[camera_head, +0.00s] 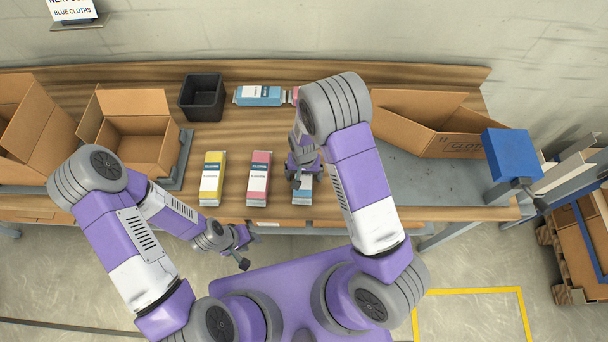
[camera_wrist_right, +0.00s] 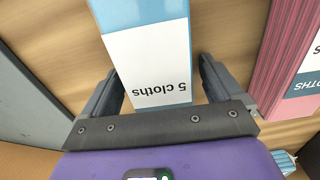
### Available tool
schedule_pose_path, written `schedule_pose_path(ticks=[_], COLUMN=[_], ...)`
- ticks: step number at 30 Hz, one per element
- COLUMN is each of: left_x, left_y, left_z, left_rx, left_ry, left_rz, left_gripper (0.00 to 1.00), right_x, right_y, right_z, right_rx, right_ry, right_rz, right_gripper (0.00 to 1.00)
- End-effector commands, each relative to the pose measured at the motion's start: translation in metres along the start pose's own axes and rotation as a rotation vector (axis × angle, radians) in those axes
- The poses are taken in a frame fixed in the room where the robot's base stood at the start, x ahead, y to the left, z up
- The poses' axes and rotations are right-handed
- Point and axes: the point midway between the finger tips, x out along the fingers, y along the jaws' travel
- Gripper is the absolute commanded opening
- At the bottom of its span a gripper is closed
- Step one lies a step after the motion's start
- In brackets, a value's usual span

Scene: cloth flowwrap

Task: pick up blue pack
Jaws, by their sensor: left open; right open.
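A blue pack (camera_head: 302,190) with a white label lies on the wooden table at the front, mostly hidden under my right gripper in the head view. In the right wrist view the blue pack (camera_wrist_right: 150,55) shows its white label reading "5 cloths". My right gripper (camera_wrist_right: 160,85) is open, with one finger on each side of the pack's end. Small gaps show between the fingers and the pack. My left gripper (camera_head: 240,250) is open and empty, in front of the table's front edge, away from the packs.
A pink pack (camera_head: 259,178) and a yellow pack (camera_head: 212,178) lie left of the blue pack. Another blue pack (camera_head: 258,96) lies at the back beside a black bin (camera_head: 202,97). Open cardboard boxes stand left (camera_head: 138,140) and right (camera_head: 425,125). A sign (camera_head: 72,10) reads "BLUE CLOTHS".

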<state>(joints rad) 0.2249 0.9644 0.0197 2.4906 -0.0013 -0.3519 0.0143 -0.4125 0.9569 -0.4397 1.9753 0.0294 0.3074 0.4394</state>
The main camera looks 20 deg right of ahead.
Motion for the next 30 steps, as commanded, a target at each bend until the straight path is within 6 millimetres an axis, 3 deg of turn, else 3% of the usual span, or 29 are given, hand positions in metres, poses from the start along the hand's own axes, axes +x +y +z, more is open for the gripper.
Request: schedule_pose_path(ticks=[3, 14, 23, 30], left_x=[0.0, 0.0, -0.001, -0.009], left_y=[0.0, 0.0, 0.001, 0.003], left_z=[0.0, 0.0, 0.0, 0.0], left_rx=[0.0, 0.0, 0.0, 0.0], left_ry=[0.0, 0.0, 0.0, 0.0], left_rz=[0.0, 0.0, 0.0, 0.0], left_gripper=[0.43, 0.43, 0.43, 0.43], right_x=[-0.001, -0.001, -0.007, -0.053], right_y=[0.0, 0.0, -0.001, -0.001], right_z=[0.0, 0.0, 0.0, -0.001], right_rx=[0.0, 0.0, -0.001, 0.0], right_ry=[0.0, 0.0, 0.001, 0.003], right_rz=[0.0, 0.0, -0.001, -0.003], right_gripper=[0.92, 0.38, 0.38, 0.38])
